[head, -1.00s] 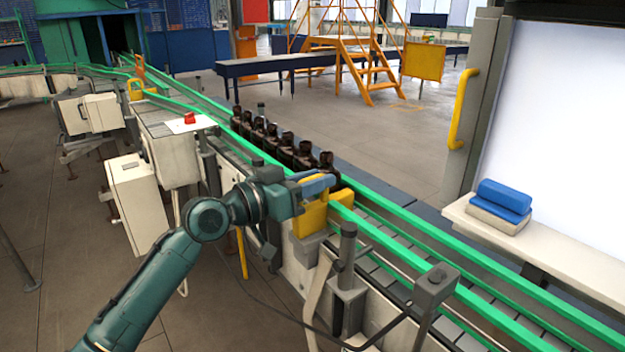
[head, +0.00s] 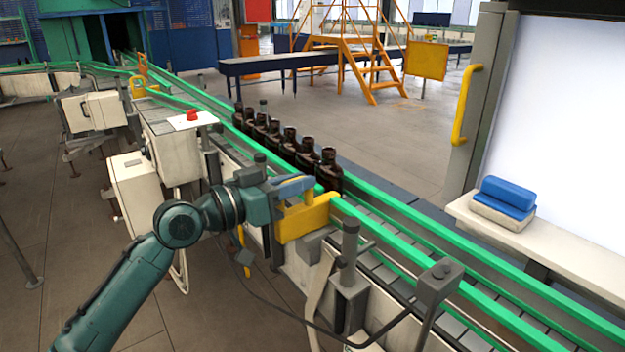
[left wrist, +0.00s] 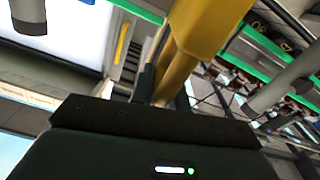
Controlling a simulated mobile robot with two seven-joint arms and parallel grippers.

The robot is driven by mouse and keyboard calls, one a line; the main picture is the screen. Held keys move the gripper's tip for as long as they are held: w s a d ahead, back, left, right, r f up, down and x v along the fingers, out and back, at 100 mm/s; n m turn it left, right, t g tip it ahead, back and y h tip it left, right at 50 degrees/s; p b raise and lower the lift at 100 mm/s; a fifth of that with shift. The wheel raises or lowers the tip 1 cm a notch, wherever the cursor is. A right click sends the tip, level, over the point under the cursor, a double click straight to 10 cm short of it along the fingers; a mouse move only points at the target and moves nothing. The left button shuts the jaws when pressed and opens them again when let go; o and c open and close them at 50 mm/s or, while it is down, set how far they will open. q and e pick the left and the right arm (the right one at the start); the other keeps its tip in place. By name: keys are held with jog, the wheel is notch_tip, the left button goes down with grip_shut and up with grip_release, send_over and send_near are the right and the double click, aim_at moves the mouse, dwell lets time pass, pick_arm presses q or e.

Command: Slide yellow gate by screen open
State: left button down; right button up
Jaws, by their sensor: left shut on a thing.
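The yellow gate (head: 308,221) is a block with a raised handle part on the near side of the green-railed conveyor (head: 400,240). My left gripper (head: 297,190) is shut on its upper part; the finger partly hides it. In the left wrist view the yellow gate (left wrist: 207,30) rises between the fingers, which are mostly hidden. A row of dark amber bottles (head: 303,152) stands on the conveyor just behind the gate. A large white screen (head: 570,110) is at the right. My right gripper is out of view.
A grey post (head: 350,245) and a grey box on a post (head: 437,285) stand close on the near side. A white cabinet with a red button (head: 191,116) is to the left. Another yellow gate (head: 138,85) is farther up the line.

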pick_arm(q)
jog(key=shift+v, duration=1.2)
jog(key=shift+d+f, duration=0.1)
jog(key=shift+d, duration=0.05)
jog(key=c, duration=1.8)
grip_release()
jog(key=shift+s, duration=0.1)
jog(key=o, duration=0.3)
jog(key=shift+s+a, duration=0.15)
jog(key=shift+a, duration=0.05)
jog(key=shift+o, duration=0.5)
